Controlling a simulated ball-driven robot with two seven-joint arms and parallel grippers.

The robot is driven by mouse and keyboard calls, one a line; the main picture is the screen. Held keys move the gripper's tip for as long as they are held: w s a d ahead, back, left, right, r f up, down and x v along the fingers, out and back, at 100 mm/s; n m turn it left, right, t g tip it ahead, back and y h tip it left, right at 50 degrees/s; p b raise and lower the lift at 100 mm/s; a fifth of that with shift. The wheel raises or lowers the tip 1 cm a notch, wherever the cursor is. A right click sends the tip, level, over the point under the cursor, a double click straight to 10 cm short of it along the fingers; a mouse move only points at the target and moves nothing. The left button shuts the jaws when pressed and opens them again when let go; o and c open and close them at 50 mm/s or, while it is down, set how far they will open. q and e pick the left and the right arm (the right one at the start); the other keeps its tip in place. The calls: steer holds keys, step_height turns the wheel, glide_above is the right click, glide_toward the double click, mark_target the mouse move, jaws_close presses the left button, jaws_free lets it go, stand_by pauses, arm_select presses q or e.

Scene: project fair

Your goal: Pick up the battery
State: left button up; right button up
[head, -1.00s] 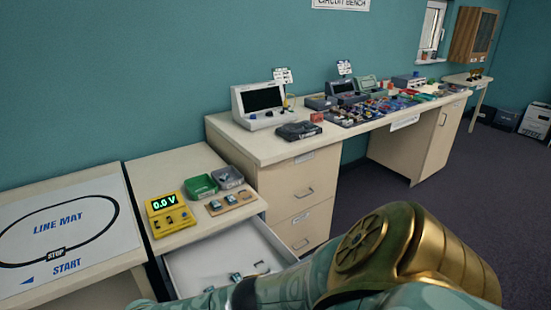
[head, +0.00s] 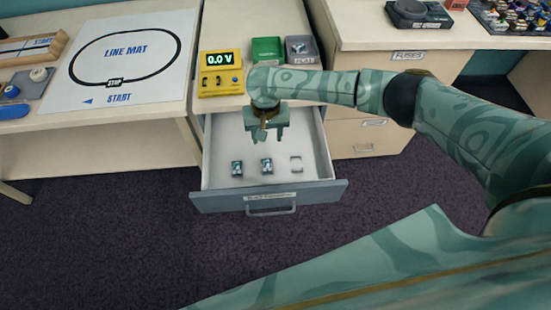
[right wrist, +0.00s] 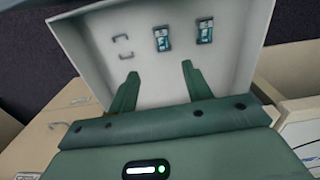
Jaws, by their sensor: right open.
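An open drawer (head: 220,183) holds two small dark-and-teal pieces, a left one (head: 237,168) and a middle one (head: 266,165), and a pale, thin bracket-like piece (head: 296,163) on the right. I cannot tell for sure which of them is the battery. My right gripper (head: 266,137) is open and empty above the drawer, behind the row of pieces. In the right wrist view the two teal pieces (right wrist: 163,39) (right wrist: 205,32) and the bracket piece (right wrist: 123,46) lie beyond the open fingertips (right wrist: 160,72), apart from them. My left gripper is not in view.
A yellow meter reading 0.0 V (head: 215,85), a green bin (head: 267,51) and a grey bin (head: 302,50) stand on the desk above the drawer. A line mat (head: 118,60) lies to the left. The drawer's front wall has a handle (head: 270,209).

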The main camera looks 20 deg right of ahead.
steer(key=b, duration=0.7)
glide_above(267, 165)
steer(key=f, duration=1.1)
steer(key=shift+s+d+f, duration=0.15)
steer(key=shift+s+d, duration=0.05)
steer(key=f+b, duration=0.2)
steer(key=f, duration=0.1)
steer(key=f+b, duration=0.1)
steer(key=f, duration=0.1)
steer(key=shift+w+a+f+b, duration=0.2)
steer(key=shift+w+f+b, duration=0.05)
steer(key=shift+b, duration=0.1)
steer(key=shift+r, duration=0.25)
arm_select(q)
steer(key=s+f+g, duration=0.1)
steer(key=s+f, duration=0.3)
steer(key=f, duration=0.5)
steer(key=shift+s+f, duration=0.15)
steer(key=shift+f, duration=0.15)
arm_select(e)
steer(key=c, duration=1.1)
